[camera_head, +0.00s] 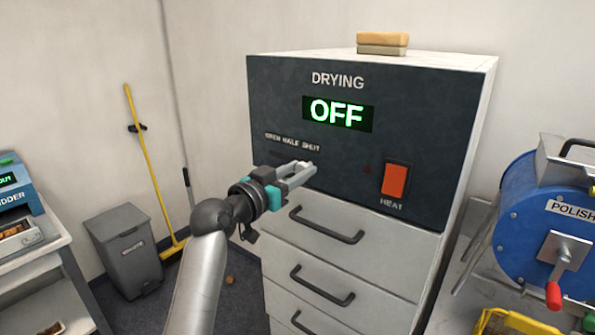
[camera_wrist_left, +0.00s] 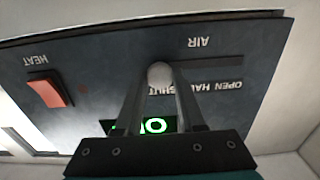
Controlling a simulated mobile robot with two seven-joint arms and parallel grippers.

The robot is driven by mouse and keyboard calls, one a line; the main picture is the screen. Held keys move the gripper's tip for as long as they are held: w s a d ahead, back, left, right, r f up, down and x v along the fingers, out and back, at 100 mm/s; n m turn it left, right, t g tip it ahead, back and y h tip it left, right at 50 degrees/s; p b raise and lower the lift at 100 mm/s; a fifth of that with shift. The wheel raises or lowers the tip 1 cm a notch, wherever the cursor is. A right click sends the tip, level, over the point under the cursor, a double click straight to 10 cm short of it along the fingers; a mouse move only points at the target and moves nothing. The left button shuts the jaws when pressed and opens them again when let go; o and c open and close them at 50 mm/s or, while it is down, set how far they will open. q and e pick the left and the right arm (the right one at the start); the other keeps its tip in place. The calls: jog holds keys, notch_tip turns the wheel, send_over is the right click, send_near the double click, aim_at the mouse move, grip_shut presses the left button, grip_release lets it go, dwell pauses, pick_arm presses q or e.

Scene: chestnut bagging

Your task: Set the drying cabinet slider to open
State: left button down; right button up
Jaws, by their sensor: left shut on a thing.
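The drying cabinet (camera_head: 420,130) has a dark front panel with a lit display (camera_head: 338,113) reading OFF. A slider labelled OPEN, HALF and SHUT (camera_head: 292,142) sits on its left side. My left gripper (camera_head: 306,170) is at the panel just below these labels. In the left wrist view, which shows the panel upside down, my left gripper (camera_wrist_left: 160,84) is shut on the pale round slider knob (camera_wrist_left: 159,74). The knob is at the SHUT end. The dark slot (camera_wrist_left: 215,65) runs from it toward OPEN. My right gripper is not in view.
A red HEAT switch (camera_head: 396,180) is on the panel to the right; it also shows in the left wrist view (camera_wrist_left: 49,90). Drawers with dark handles (camera_head: 326,226) are below the panel. A blue polisher (camera_head: 530,215) stands at right, a grey bin (camera_head: 126,255) at left.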

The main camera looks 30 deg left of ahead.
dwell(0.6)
pick_arm(q)
jog(key=a+b, duration=0.2)
jog(key=a, duration=0.1)
jog(key=a+b, duration=0.1)
jog(key=a, duration=0.2)
jog(key=a+b, duration=0.2)
jog(key=a, duration=0.1)
jog(key=shift+w+a+f+b, duration=0.2)
jog(key=shift+w+a+b, duration=0.1)
jog(key=shift+w+a, duration=0.1)
jog(key=shift+a+r, duration=0.1)
jog(key=shift+a, duration=0.4)
jog(key=shift+r, duration=0.1)
jog(key=c, duration=0.5)
grip_release()
jog(key=shift+a, duration=0.15)
jog(key=shift+s, duration=0.1)
